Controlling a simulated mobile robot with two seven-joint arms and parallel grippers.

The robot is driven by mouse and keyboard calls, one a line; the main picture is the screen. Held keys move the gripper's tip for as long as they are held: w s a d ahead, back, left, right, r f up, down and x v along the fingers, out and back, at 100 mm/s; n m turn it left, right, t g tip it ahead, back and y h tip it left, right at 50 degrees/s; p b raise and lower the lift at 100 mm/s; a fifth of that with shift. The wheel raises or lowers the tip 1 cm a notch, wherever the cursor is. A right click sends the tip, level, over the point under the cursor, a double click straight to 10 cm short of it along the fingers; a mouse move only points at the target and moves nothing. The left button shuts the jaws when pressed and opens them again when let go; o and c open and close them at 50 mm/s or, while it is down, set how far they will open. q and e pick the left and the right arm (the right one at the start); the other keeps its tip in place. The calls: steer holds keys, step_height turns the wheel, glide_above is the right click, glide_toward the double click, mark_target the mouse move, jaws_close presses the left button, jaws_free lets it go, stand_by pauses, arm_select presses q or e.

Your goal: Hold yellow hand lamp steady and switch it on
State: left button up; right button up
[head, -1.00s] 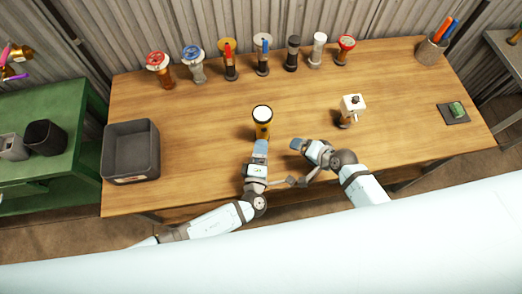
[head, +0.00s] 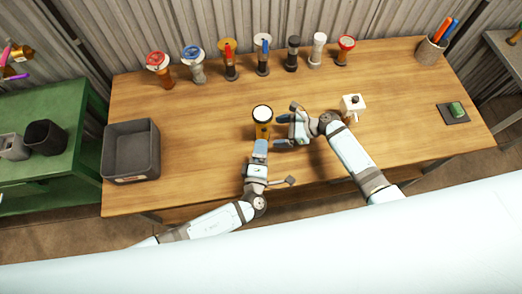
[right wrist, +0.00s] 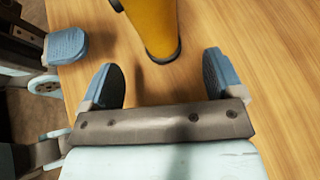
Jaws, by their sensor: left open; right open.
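The yellow hand lamp (head: 263,130) stands upright near the middle of the wooden table, its pale round top with a dark rim facing up. My left gripper (head: 261,147) is open at the lamp's near side; I cannot tell whether it touches the lamp. My right gripper (head: 279,132) is open just to the right of the lamp. In the right wrist view, the lamp's yellow body (right wrist: 155,25) stands just beyond the open right fingertips (right wrist: 164,78), with nothing between them. A blue fingertip of the left gripper (right wrist: 67,46) shows at the left there.
A row of several valves and lamp-like items, including a red-topped one (head: 159,68), lines the table's back. A grey bin (head: 131,150) stands at the left. A white boxy item (head: 353,105) stands right of my right gripper. A green item on a dark pad (head: 455,112) lies far right.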

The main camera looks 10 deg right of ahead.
mark_target(265, 134)
steer(key=shift+x, duration=3.05)
steer(key=c, duration=0.9)
steer(key=o, duration=0.8)
steer(key=v, duration=1.2)
